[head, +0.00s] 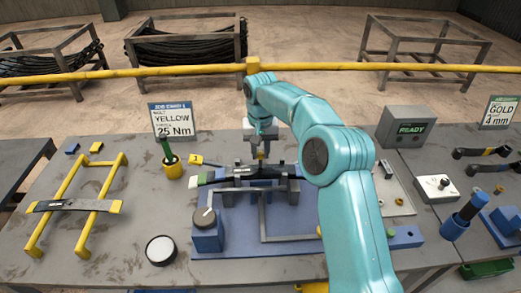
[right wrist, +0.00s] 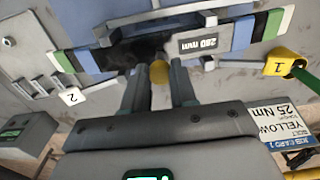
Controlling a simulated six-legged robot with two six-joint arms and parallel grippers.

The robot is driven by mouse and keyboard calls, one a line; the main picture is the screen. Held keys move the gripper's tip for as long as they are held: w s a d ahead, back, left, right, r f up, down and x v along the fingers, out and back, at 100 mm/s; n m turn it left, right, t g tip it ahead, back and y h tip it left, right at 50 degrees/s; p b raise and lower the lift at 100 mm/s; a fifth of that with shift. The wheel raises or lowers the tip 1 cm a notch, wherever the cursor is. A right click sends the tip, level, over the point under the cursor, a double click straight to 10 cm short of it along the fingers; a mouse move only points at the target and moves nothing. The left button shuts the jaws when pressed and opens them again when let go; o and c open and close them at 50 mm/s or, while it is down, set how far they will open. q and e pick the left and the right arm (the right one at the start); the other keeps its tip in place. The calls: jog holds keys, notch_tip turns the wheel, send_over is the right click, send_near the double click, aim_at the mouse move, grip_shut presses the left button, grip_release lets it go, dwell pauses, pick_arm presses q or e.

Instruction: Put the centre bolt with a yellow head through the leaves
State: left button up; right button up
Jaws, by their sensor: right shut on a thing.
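My right gripper (head: 262,137) is above the middle of the leaf stack and points down. It is shut on the centre bolt, whose yellow head (right wrist: 160,72) shows between the fingers in the right wrist view. The bolt's yellow also shows under the jaws in the head view (head: 261,155). The dark leaves (head: 222,181), with coloured ends, lie across the blue fixture (head: 230,225). In the right wrist view the leaves (right wrist: 130,52) carry a 280 mm label. The bolt's shank is hidden, so I cannot tell whether its tip is in the leaves. My left gripper is not in view.
A yellow cup (head: 174,168) with a green handle stands left of the fixture, below a YELLOW 25 Nm sign (head: 172,120). A yellow rack (head: 75,200) holds a single leaf. A grey READY box (head: 408,127) stands at right. My right arm hides part of the bench.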

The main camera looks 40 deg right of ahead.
jog(key=shift+f+b, duration=0.65)
jog(key=shift+f, duration=0.45)
jog(key=o, duration=1.4)
jog(key=shift+o, duration=0.2)
notch_tip(320, 180, up, 3)
jog(key=p, duration=0.2)
jog(key=shift+p, duration=0.4)
jog(key=shift+r+p, duration=0.3)
jog(key=shift+r, duration=1.75)
